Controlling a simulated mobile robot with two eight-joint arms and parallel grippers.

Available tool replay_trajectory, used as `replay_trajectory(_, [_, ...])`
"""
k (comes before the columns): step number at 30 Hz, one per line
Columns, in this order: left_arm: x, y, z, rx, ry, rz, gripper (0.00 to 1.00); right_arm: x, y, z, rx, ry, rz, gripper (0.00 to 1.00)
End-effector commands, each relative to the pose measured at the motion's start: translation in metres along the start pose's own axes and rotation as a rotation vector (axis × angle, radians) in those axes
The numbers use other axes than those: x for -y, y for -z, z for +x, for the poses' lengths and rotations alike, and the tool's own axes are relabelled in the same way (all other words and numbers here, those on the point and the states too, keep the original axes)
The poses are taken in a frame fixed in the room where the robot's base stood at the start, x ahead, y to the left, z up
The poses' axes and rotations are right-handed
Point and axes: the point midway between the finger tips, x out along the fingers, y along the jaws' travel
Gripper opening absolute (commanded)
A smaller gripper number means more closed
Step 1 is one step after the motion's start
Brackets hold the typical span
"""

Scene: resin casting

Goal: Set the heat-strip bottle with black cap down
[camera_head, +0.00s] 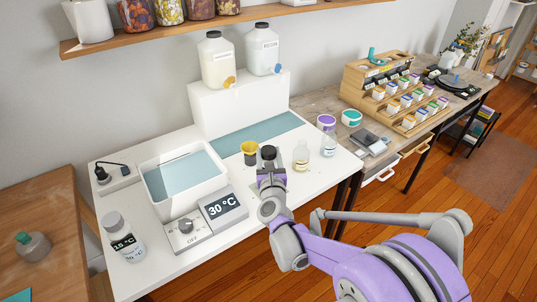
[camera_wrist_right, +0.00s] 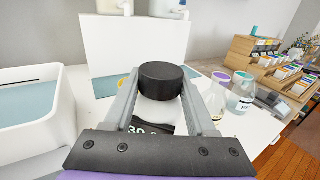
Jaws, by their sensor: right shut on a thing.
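The heat-strip bottle shows a round black cap (camera_head: 268,152) in the head view, above the white worktable; the gripper hides most of its body. In the right wrist view its black cap (camera_wrist_right: 162,80) stands between the two fingers, with a white body and a dark strip (camera_wrist_right: 150,128) reading 30 below it. My right gripper (camera_head: 270,173) is shut on the bottle, which looks roughly upright. Whether the bottle's base touches the table is hidden. My left gripper is in neither view.
A water tub (camera_head: 148,186) and a 30 °C display box (camera_head: 222,206) stand left of the gripper. A grey-capped bottle (camera_head: 122,235) stands front left.

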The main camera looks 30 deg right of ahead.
Motion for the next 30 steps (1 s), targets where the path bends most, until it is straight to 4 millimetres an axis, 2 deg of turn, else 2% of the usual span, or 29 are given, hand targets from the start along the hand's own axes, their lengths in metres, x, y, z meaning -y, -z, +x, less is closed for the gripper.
replay_trajectory(1, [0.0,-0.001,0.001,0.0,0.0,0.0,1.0,0.0,0.002,0.0,0.0,0.0,0.0,0.6])
replay_trajectory(5, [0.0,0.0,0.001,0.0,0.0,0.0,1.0,0.0,0.001,0.0,0.0,0.0,0.0,0.83])
replay_trajectory(6, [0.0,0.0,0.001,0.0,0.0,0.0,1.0,0.0,0.001,0.0,0.0,0.0,0.0,0.86])
replay_trajectory(17, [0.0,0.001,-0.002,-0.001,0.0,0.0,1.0,0.0,-0.004,-0.002,0.0,0.0,0.0,0.86])
replay_trajectory(20, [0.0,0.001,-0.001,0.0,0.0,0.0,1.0,0.0,-0.003,-0.017,0.0,-0.001,-0.001,0.86])
replay_trajectory(30, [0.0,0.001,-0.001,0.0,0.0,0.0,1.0,0.0,-0.003,-0.089,0.0,-0.002,0.001,0.86])
